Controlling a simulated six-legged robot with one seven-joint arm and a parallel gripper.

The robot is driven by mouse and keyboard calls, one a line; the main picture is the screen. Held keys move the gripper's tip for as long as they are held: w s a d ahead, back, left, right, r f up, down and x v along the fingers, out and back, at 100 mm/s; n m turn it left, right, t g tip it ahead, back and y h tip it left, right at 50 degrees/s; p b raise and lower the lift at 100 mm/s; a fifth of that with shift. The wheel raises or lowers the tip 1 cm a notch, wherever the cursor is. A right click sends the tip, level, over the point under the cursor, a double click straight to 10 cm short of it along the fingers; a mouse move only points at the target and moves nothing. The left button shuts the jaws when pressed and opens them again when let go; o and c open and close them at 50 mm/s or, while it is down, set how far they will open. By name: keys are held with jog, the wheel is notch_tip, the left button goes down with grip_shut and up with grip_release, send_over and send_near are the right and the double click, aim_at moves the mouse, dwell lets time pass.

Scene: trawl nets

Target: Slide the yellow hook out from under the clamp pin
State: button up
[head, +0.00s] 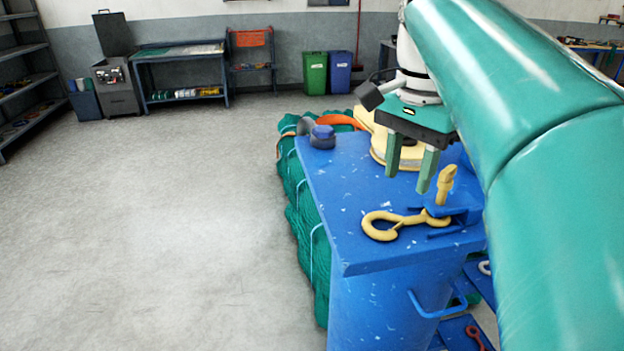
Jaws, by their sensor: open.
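The yellow hook (381,229) lies flat on top of the blue bench, its curved end to the left and its shank running right toward the clamp. The blue clamp (462,214) sits near the bench's right edge. A yellow upright piece (446,186), which looks like the clamp pin, stands at the shank's right end. I cannot tell exactly how the shank passes under it. My gripper (408,180) is open and empty, pointing down above the bench, behind and left of the upright piece, apart from the hook.
The blue bench (340,185) has a bare left part. A dark blue round object (322,137) and a coil of yellow strap (385,158) lie at its back. Green netting (303,225) hangs along its left side. Open grey floor (150,230) spreads to the left.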

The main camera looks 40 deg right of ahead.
aim_at(398, 220)
notch_tip(398, 220, down, 10)
jog(key=shift+f, duration=0.1)
dwell(0.4)
grip_shut()
